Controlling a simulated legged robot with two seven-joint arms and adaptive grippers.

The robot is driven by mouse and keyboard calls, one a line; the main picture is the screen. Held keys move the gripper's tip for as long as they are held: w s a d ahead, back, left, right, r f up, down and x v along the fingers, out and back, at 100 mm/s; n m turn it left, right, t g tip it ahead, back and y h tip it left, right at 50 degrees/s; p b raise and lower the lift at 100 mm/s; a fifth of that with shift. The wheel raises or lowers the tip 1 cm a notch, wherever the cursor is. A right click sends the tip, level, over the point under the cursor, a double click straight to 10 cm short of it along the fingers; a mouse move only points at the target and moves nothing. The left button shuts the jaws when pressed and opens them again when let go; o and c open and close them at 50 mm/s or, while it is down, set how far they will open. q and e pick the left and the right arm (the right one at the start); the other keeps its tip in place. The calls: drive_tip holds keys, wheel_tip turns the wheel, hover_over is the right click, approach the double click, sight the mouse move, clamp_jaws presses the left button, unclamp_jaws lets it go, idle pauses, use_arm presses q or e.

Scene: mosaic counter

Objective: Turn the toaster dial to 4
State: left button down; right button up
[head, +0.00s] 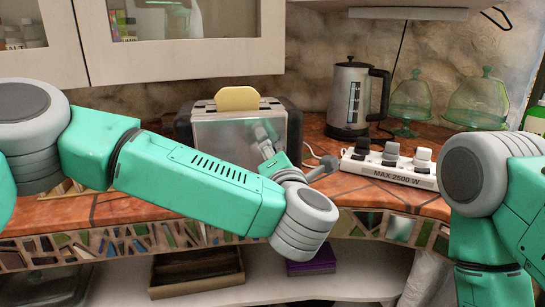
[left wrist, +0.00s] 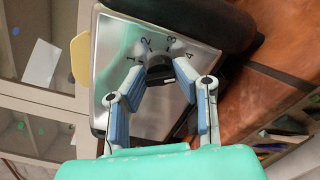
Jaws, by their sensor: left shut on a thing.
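The toaster (head: 222,133), silver with black ends, stands on the counter in the head view. A slice of bread (head: 237,99) sticks out of its top. In the left wrist view, the toaster's metal face (left wrist: 112,52) carries the numbers 1 to 4 in an arc around the dial (left wrist: 159,69). My left gripper (left wrist: 160,78) has its blue fingers on either side of the dial and is shut on it. The fingers partly cover the dial, and I cannot tell which number it points to. My right gripper is outside the views; only my right arm shows.
A kettle (head: 350,97) stands right of the toaster. A white power strip (head: 392,172) with several plugs lies near the counter's front edge. Green glass domes (head: 410,101) stand behind it. Cupboards (head: 235,50) hang above the counter.

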use_arm(q)
drive_tip(key=shift+s+f+n+b, duration=0.15)
drive_tip(key=shift+n+b, duration=0.1)
drive_tip(key=shift+n, duration=0.25)
drive_tip(key=shift+w+f+n+b, duration=0.15)
drive_tip(key=shift+n+b, duration=0.1)
drive_tip(key=shift+n, duration=0.25)
drive_tip(key=shift+s+r+n, duration=0.1)
drive_tip(key=shift+n, duration=0.2)
drive_tip(key=c, duration=1.3)
unclamp_jaws()
drive_tip(key=shift+d, duration=0.1)
drive_tip(key=shift+r, duration=0.1)
